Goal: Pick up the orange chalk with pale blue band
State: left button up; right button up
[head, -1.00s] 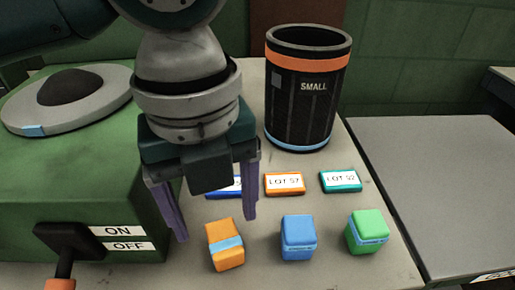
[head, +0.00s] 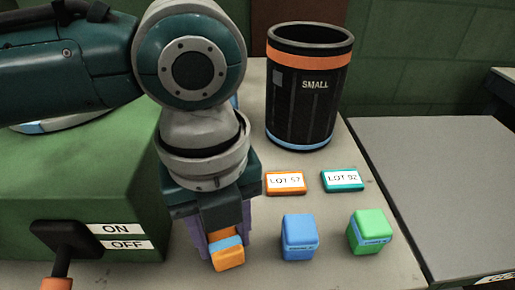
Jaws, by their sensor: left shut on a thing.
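The orange chalk with pale blue band (head: 229,258) is a small block standing on the grey table at the lower middle of the head view. My left gripper (head: 222,240) is over it, pointing down, with its purple fingers on either side of the chalk and shut on it. The gripper body hides the chalk's upper rear part. The chalk looks to be at table level; I cannot tell if it is clear of the surface. My right gripper is not in view.
A blue block (head: 299,237) and a green block (head: 369,232) stand to the right. Behind them lie an orange tag (head: 285,183) and a teal tag (head: 342,180). A black bin marked SMALL (head: 300,105) stands at the back. A green machine with a lever (head: 125,190) is at left.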

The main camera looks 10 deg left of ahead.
aim_at(223, 235)
pick_arm(q)
grip_shut()
notch_tip(223, 235, up, 20)
jog(key=p, duration=0.3)
dwell(0.4)
